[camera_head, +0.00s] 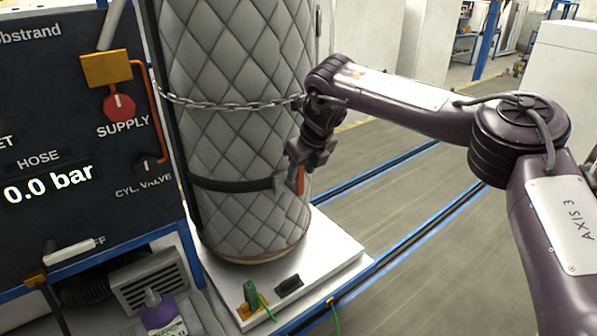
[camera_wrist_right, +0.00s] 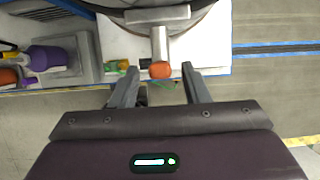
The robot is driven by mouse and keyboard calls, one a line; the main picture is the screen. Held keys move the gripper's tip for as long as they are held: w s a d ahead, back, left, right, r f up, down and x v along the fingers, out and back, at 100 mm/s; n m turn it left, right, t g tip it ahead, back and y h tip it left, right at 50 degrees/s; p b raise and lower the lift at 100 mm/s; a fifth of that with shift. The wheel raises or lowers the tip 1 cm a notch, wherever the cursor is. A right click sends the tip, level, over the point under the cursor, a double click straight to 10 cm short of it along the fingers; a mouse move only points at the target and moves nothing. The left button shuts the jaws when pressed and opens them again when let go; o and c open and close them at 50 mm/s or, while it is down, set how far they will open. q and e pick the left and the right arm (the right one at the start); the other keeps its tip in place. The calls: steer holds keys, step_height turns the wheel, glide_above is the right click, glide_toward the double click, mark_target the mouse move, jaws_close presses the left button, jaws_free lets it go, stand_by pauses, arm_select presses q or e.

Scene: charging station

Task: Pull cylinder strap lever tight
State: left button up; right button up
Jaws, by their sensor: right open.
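The cylinder (camera_head: 235,130) stands upright in a grey quilted jacket on a white plate. A black strap (camera_head: 232,185) runs around its lower part to a grey buckle (camera_head: 279,182). The orange-tipped strap lever (camera_head: 300,181) is at the buckle's right side. My right gripper (camera_head: 302,166) is close beside the lever in the head view. In the right wrist view my right gripper (camera_wrist_right: 159,76) has its fingers apart, with the lever's grey shaft and orange tip (camera_wrist_right: 160,70) appearing between them. I cannot tell whether they touch it. My left gripper is not in view.
A chain (camera_head: 225,103) crosses the cylinder higher up. A dark control panel (camera_head: 60,130) stands at the left. The white base plate (camera_head: 325,250) has a small green-and-yellow part (camera_head: 250,298). A purple bottle (camera_head: 162,315) stands at the lower left. Floor to the right is open.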

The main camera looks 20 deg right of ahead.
mark_target(298, 177)
steer(key=p+x, duration=0.1)
steer(key=x, duration=0.2)
steer(key=shift+w+f, duration=0.2)
steer(key=shift+w, duration=0.1)
steer(key=shift+w+a+f, duration=0.1)
steer(key=shift+w+f, duration=0.1)
steer(key=shift+f, duration=0.05)
steer(key=shift+s, duration=0.2)
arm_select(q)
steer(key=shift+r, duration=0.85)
arm_select(e)
jaws_close()
